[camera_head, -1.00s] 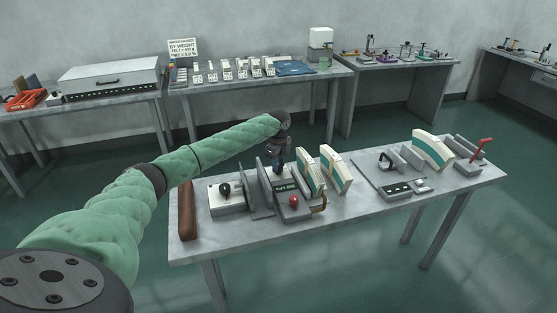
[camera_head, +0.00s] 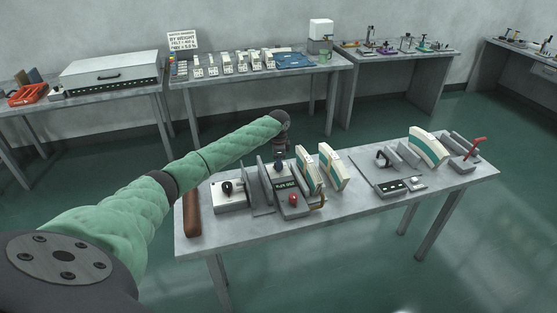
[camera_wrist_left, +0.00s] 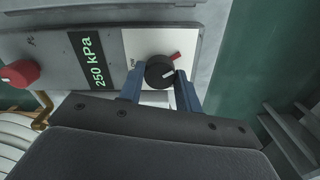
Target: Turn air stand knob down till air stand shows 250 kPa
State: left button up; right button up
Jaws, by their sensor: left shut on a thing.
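The air stand (camera_head: 283,183) is near the middle of the front table. Its display (camera_wrist_left: 93,60) reads 250 kPa in green in the left wrist view. The black air stand knob (camera_wrist_left: 160,72) has a white pointer line and sits on a white plate with a red mark beside it. My left gripper (camera_wrist_left: 165,84) has its blue fingers on both sides of the knob and is shut on it. In the head view my left gripper (camera_head: 280,155) is over the far end of the air stand. My right gripper is in neither view.
A red button (camera_head: 293,198) is on the near end of the stand. A brown roll (camera_head: 192,214) lies at the table's left edge.

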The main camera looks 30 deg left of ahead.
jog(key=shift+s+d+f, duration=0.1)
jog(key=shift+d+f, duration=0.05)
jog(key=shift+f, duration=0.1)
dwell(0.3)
pick_arm(q)
jog(key=o, duration=1)
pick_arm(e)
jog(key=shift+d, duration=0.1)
pick_arm(q)
jog(key=shift+r, duration=0.2)
jog(key=shift+r+b, duration=0.3)
jog(key=shift+r, duration=0.05)
notch_tip(320, 180, up, 6)
jog(key=shift+r+b, duration=0.1)
jog(key=shift+b, duration=0.95)
jog(key=shift+r, duration=0.3)
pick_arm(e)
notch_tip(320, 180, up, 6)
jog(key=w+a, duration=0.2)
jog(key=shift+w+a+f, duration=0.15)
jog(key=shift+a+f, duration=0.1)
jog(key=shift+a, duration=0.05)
